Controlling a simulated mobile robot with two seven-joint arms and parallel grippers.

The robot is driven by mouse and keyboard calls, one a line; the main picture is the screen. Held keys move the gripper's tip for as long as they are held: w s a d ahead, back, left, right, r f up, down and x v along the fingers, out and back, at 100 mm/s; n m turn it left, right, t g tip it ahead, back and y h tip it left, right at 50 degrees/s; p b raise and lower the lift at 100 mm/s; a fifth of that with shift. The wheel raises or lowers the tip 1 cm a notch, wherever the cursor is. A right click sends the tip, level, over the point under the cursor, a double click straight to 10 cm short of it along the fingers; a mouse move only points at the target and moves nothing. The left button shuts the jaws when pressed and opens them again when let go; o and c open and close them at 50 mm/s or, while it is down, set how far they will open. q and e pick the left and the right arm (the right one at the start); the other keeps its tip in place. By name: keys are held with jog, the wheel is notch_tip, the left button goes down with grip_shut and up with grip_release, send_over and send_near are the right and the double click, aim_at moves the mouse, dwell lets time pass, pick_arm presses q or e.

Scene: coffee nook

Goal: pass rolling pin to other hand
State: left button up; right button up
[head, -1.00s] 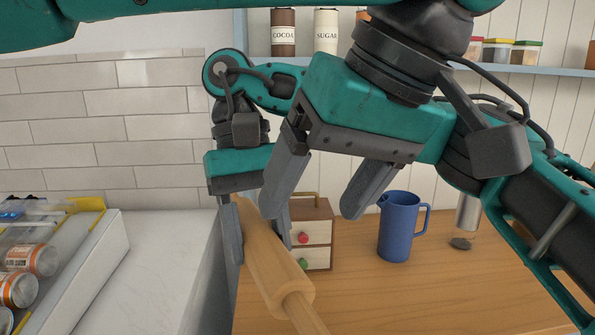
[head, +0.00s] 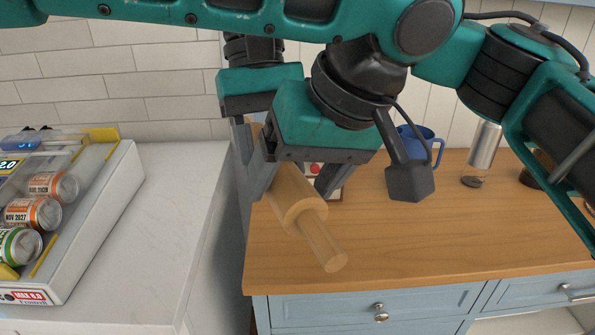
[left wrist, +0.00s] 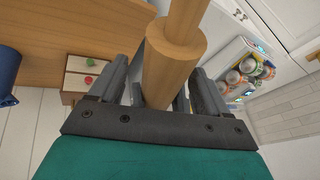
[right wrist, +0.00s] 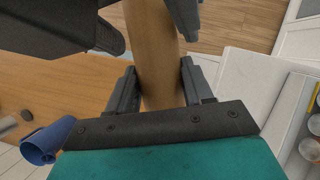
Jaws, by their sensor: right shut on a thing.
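The wooden rolling pin (head: 296,204) is held in the air, slanting towards me with one handle at the near end. My right gripper (right wrist: 158,80) is shut on its far part; in the head view it is behind the left one and largely hidden. My left gripper (head: 292,184) is open nearer to me, with a finger on either side of the pin. In the left wrist view the pin's body (left wrist: 168,68) and handle lie between the open fingers, with gaps at the sides.
A wooden counter (head: 400,240) with blue drawers lies below. On it stand a blue jug (head: 433,140), a metal cylinder (head: 484,146) and a small drawer box, partly hidden. A white counter with a can rack (head: 85,225) is at left.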

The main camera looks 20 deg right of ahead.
pick_arm(q)
jog(key=shift+d, duration=0.1)
jog(key=c, duration=1.2)
pick_arm(e)
jog(key=shift+a+r, duration=0.1)
pick_arm(q)
jog(key=shift+c, duration=0.6)
pick_arm(e)
jog(key=o, duration=1.4)
